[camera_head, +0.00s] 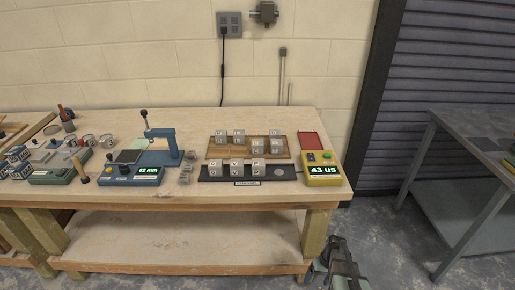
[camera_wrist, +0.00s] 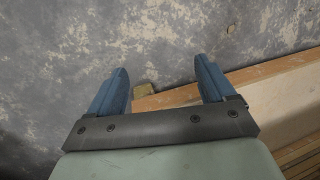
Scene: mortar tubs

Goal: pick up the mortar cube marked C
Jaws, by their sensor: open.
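Several small grey mortar cubes with letters on their faces stand on the bench in the head view. Some are on a wooden board (camera_head: 225,154), and others are in a row on a black strip (camera_head: 205,175) in front of it. The letters are too small to read surely, so I cannot tell which cube is marked C. My gripper (camera_wrist: 162,78) is open and empty in the wrist view, with its two blue fingers apart over grey floor beside a wooden edge. No cube shows in the wrist view.
The bench (camera_head: 200,198) also holds a yellow meter (camera_head: 322,175) at the right, a blue press (camera_head: 163,148) and another device (camera_head: 60,170) at the left. A grey metal table (camera_head: 470,130) stands at the far right, with open floor between.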

